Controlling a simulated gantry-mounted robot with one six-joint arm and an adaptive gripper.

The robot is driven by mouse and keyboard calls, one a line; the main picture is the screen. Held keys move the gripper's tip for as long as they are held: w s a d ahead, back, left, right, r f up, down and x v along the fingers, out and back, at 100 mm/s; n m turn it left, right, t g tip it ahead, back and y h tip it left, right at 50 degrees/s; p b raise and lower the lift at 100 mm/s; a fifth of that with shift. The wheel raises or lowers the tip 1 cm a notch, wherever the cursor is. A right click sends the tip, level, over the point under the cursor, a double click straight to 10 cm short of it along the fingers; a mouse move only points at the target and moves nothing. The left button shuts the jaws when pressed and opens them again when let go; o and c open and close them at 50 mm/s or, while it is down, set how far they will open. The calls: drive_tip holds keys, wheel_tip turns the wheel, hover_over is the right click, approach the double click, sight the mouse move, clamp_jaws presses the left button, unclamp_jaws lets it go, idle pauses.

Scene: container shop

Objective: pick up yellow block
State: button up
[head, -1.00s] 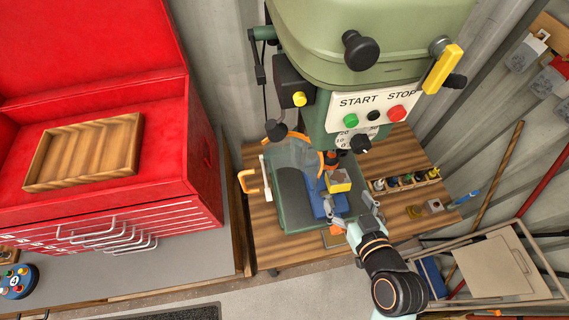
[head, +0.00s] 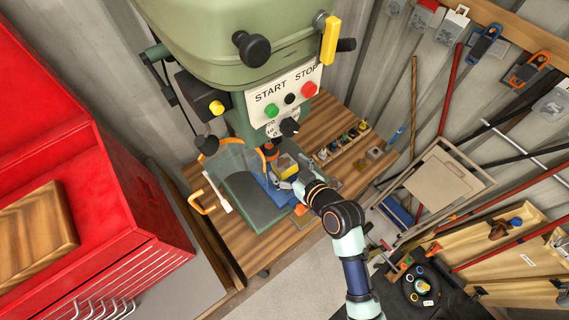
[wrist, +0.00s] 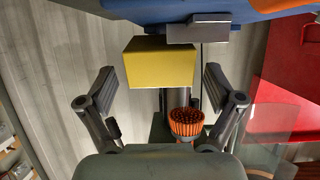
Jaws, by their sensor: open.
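The yellow block (head: 286,163) sits on the blue vise (head: 268,190) under the drill press head. My gripper (head: 291,181) is at the near side of the block in the head view, and partly covers the vise. In the wrist view the block (wrist: 158,66) appears large, in front of and between the two spread fingers of my gripper (wrist: 158,90). The fingers are open with nothing held. I cannot tell from these views whether any finger touches the block. The blue vise (wrist: 150,10) with a grey jaw plate borders the block at the top of the wrist view.
The green drill press (head: 215,45) stands over the block, with a clear guard (head: 225,165) at left. An orange-ended part (wrist: 187,122) shows beyond the fingers. Several small items stand in a wooden rack (head: 340,145) at right. A red tool chest (head: 120,190) is at left.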

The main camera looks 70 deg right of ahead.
drive_tip(key=c, duration=1.7)
drive_tip(key=shift+r, duration=0.1)
clamp_jaws()
drive_tip(key=shift+r, duration=1.25)
drive_tip(key=s+a+b, duration=0.1)
drive_tip(key=s+a, duration=0.9)
drive_tip(key=s, duration=0.4)
drive_tip(key=shift+s+a+r, duration=0.25)
drive_tip(key=shift+a+r, duration=0.15)
drive_tip(key=shift+r, duration=0.05)
